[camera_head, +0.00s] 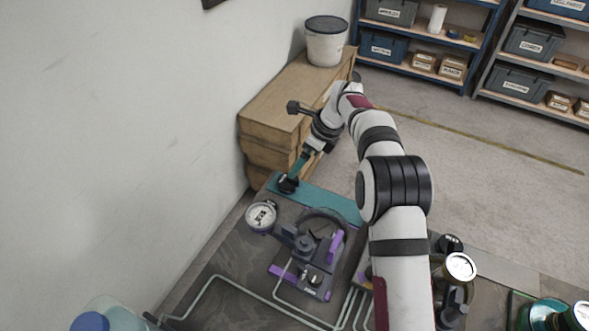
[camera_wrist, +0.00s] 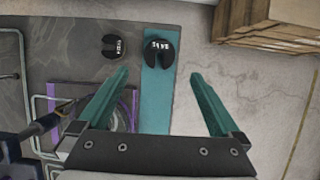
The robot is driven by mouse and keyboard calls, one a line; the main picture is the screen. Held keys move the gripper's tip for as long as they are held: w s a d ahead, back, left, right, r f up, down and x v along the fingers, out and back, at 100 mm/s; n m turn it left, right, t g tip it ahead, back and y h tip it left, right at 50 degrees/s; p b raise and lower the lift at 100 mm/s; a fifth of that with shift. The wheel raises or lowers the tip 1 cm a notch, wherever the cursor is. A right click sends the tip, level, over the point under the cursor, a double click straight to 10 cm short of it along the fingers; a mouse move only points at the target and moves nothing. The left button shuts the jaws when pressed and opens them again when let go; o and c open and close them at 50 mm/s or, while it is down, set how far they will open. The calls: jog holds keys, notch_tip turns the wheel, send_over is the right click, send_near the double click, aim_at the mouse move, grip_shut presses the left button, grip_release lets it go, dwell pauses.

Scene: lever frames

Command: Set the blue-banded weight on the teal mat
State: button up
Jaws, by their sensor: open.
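The teal mat (camera_head: 330,199) is a long strip at the far edge of the bench, and it shows upright in the wrist view (camera_wrist: 157,98). A dark slotted weight (camera_head: 288,185) sits on the mat's left end; in the wrist view this weight (camera_wrist: 158,53) shows white lettering. A second dark slotted weight (camera_wrist: 114,46) lies on the grey surface beside the mat. I cannot make out a blue band on either. My gripper (camera_wrist: 160,74) is open and empty, its teal fingers either side of the line to the mat's weight. In the head view my gripper (camera_head: 297,170) is just above that weight.
A purple and grey fixture (camera_head: 308,262) stands in front of the mat, with a round white-faced dial (camera_head: 262,216) at its left. Wooden crates (camera_head: 285,110) stand behind the bench, near the wall. Cans (camera_head: 460,268) stand at the right.

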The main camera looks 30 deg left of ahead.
jog(key=s+d+r+n, duration=0.2)
jog(key=s+d+r, duration=0.3)
jog(key=d, duration=0.2)
jog(key=s+d+r+n+h, duration=0.1)
jog(key=s+d+r+n, duration=0.2)
jog(key=s+d+r, duration=0.3)
jog(key=s+d+r+n, duration=0.2)
jog(key=s+d+r, duration=0.2)
jog(key=d, duration=0.5)
jog(key=s+d+f+n, duration=0.2)
jog(key=s+d, duration=0.2)
jog(key=s, duration=0.6)
jog(key=s+d+f+n+h, duration=0.1)
jog(key=s+d+f+n, duration=0.1)
jog(key=s, duration=0.8)
jog(key=shift+d+f+n+h, duration=0.25)
jog(key=shift+d+n, duration=0.45)
jog(key=shift+d, duration=0.5)
